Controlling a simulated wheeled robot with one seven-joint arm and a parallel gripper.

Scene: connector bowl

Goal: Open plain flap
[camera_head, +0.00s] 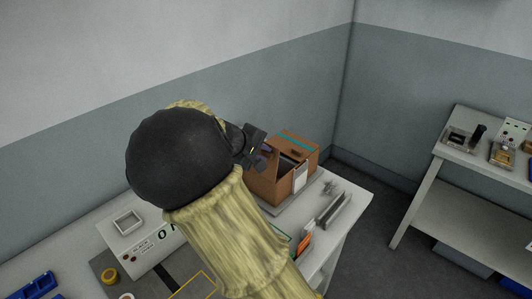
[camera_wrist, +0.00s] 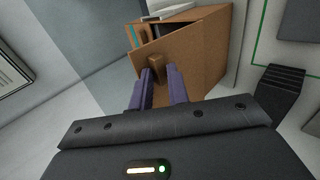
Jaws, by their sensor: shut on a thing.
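A brown cardboard box (camera_head: 269,187) stands at the far end of the bench; it also shows in the wrist view (camera_wrist: 206,52). Its plain flap (camera_wrist: 179,50) has no stripe and carries a small brown tab (camera_wrist: 154,67). The flap is tilted, with a dark gap into the box behind it. My gripper (camera_wrist: 160,77) has its purple fingers on both sides of the tab and is shut on it. In the head view my gripper (camera_head: 262,156) is at the box's left side, partly hidden by my arm. Another flap with a teal stripe (camera_head: 297,142) stands at the back.
A white label (camera_head: 300,177) is on the box's right side. Grey slotted parts (camera_head: 334,211) lie right of the box near the bench edge. A wall is close behind the box. A second table (camera_head: 451,145) stands apart at right.

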